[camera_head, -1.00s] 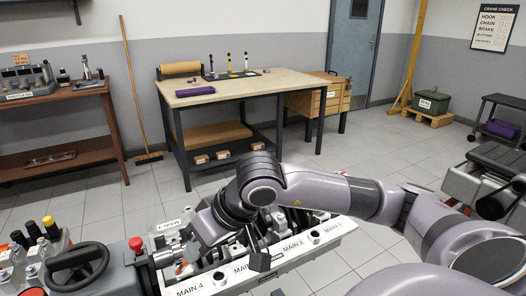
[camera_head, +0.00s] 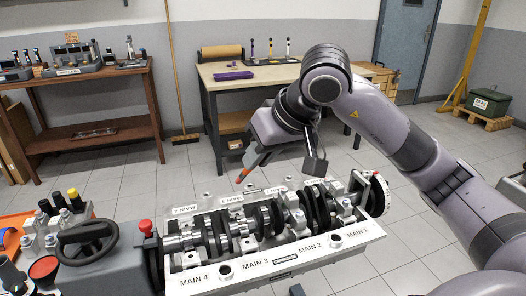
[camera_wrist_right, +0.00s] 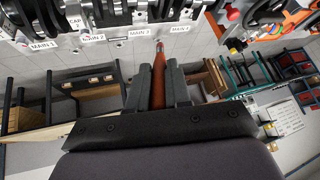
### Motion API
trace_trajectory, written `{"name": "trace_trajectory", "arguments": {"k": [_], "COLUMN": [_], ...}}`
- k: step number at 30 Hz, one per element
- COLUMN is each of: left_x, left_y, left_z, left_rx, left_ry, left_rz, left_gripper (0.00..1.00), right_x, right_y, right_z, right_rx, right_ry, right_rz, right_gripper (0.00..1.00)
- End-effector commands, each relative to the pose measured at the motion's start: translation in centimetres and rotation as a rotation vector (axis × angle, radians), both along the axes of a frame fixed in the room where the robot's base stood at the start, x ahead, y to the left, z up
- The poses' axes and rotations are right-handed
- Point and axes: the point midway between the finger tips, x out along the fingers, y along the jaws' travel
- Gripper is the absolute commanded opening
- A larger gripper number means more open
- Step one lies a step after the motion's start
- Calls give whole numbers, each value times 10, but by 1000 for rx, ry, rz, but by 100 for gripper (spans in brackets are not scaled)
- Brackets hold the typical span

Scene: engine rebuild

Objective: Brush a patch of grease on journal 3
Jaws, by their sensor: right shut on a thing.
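The engine block (camera_head: 272,262) lies across the lower middle of the head view, with the crankshaft (camera_head: 215,236) in it. Labels MAIN 4, MAIN 3 and MAIN 2 run along its front edge. Journal 3 (camera_head: 244,229) is behind the MAIN 3 label, between dark crank webs; I cannot make out grease on it. My right gripper (camera_head: 258,157) is above the block's back edge, shut on a slim tool with an orange-red end, probably the brush (camera_head: 242,176). In the right wrist view the brush (camera_wrist_right: 158,62) stands between the fingers. The tool is apart from the crankshaft. My left gripper is out of view.
A black handwheel (camera_head: 86,242) and a red knob (camera_head: 146,226) stand left of the block. Bottles (camera_head: 62,208) sit on an orange tray at far left. A workbench (camera_head: 215,87) and a brown shelf (camera_head: 90,88) stand behind, across open floor.

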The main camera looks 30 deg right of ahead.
Motion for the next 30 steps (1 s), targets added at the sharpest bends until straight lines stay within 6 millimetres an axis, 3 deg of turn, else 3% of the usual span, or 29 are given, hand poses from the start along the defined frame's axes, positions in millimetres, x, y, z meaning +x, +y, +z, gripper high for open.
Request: {"name": "trace_trajectory", "arguments": {"k": [6,20,30], "left_x": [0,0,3], "left_y": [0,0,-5], "left_z": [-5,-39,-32], "left_rx": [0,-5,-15], "left_ry": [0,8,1], "left_rz": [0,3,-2], "left_gripper": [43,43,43], "right_x": [0,0,0], "right_y": [-5,-5,-5], "right_z": [11,-33,-36], "right_rx": [-11,-10,-11], "right_ry": [-4,-3,-4], "right_rz": [-11,-12,-11], "right_gripper": [0,0,0]}}
